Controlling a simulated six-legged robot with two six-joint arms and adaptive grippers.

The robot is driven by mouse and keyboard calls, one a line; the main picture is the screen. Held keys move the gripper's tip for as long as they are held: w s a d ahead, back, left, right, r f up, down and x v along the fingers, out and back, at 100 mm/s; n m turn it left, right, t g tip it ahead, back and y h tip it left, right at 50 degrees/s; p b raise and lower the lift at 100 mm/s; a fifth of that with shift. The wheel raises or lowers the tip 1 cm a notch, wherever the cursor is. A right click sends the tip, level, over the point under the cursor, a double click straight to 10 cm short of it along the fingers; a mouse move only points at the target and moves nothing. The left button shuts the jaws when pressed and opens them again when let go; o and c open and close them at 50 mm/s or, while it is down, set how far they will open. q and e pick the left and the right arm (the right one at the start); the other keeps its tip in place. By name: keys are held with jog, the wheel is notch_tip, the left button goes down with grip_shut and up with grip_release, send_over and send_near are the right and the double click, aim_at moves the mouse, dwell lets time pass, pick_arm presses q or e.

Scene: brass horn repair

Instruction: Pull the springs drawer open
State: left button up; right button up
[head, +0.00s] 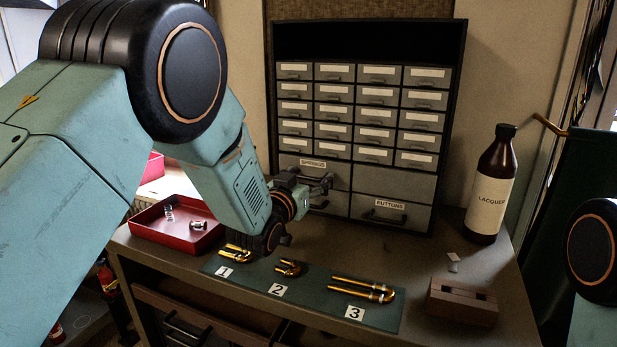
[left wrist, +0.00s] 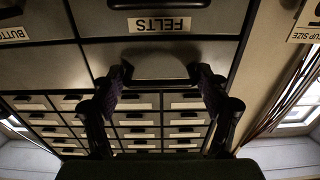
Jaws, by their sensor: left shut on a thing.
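The springs drawer (head: 340,172) is the wide grey drawer at the lower left of the cabinet, with a white SPRINGS label (head: 313,163). Its front looks flush with the cabinet, though my gripper covers part of it. My left gripper (head: 325,184) is at this drawer's front, shut on its dark handle. In the left wrist view, which is upside down, the handle (left wrist: 156,83) lies between the two fingers, and the FELTS label (left wrist: 160,24) belongs to the neighbouring drawer. My right gripper is out of view.
Small labelled drawers (head: 377,95) fill the cabinet above. A red tray (head: 165,232) stands left, and a green mat (head: 240,272) with numbered brass tubes lies in front. A lacquer bottle (head: 490,190) and a brown block (head: 462,302) stand right.

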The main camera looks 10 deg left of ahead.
pick_arm(q)
jog(key=shift+s+a+r, duration=0.1)
jog(key=shift+a+r, duration=0.05)
jog(key=shift+r, duration=0.05)
jog(key=c, duration=0.3)
jog(key=shift+w+f, duration=0.15)
jog(key=shift+w, duration=0.15)
jog(key=c, duration=0.3)
jog(key=shift+s, duration=0.1)
jog(key=c, duration=0.5)
